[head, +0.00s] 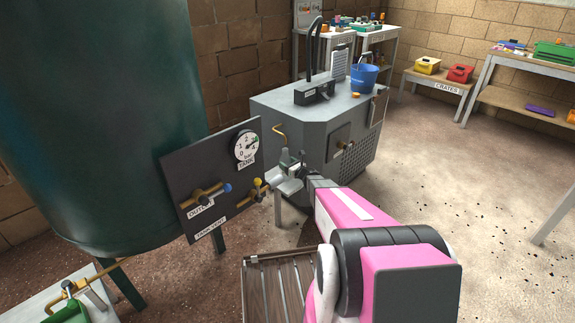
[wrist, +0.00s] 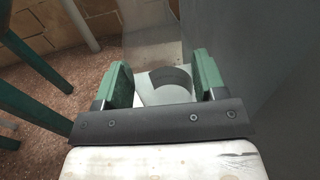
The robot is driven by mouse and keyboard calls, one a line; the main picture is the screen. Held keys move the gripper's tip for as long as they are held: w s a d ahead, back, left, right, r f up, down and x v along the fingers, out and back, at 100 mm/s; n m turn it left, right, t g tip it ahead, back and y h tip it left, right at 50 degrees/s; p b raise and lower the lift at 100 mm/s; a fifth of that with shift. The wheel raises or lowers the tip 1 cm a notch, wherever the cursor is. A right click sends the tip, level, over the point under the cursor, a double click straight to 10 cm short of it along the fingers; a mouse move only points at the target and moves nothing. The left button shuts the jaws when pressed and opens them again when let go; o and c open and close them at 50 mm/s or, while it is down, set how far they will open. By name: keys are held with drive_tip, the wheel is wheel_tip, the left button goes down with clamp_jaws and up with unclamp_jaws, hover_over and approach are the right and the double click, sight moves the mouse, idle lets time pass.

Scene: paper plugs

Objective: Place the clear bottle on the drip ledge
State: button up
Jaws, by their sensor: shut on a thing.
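My gripper (head: 289,172) is at the left side of the grey cabinet, just below a bent brass spout (head: 279,134). In the wrist view its two green fingers (wrist: 162,78) stand apart with a pale, see-through thing between them, which I take for the clear bottle (wrist: 158,92). The fingers are closed on it. In the head view the bottle is small and hard to separate from the gripper.
The grey cabinet (head: 318,120) stands close on the right, with a blue bucket (head: 364,76) on top. A dark gauge panel (head: 205,165) with valve handles and the green tank (head: 95,110) are on the left.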

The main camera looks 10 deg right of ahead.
drive_tip(key=shift+f, duration=0.15)
drive_tip(key=o, duration=0.9)
drive_tip(key=shift+c, duration=0.2)
